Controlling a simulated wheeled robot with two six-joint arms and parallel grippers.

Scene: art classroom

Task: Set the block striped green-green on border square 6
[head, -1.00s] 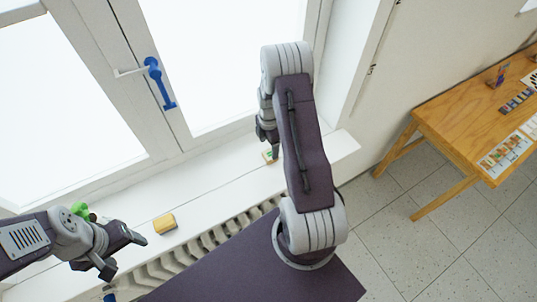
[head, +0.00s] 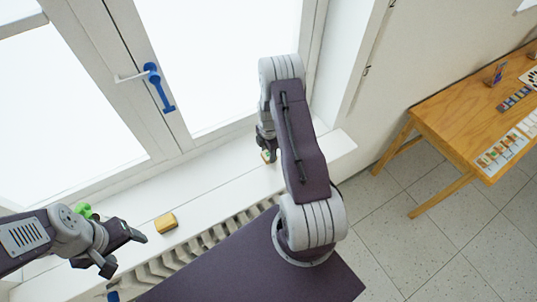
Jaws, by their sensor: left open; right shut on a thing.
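My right gripper (head: 267,149) is low over the window sill (head: 215,199), shut on a small block (head: 267,157) with some green and a light side showing. The gripper hides most of the block, so I cannot read its stripes or tell whether it still touches the sill. My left gripper (head: 123,251) is open and empty at the lower left, in front of the sill. Border square 6 cannot be made out in this view.
A yellow-topped block (head: 166,222) and a green object (head: 83,210) are on the sill. A radiator (head: 200,247) runs below it. A wooden table (head: 450,118) at the right carries a printed sheet (head: 503,150), striped pieces (head: 515,98) and other items. Open floor lies between.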

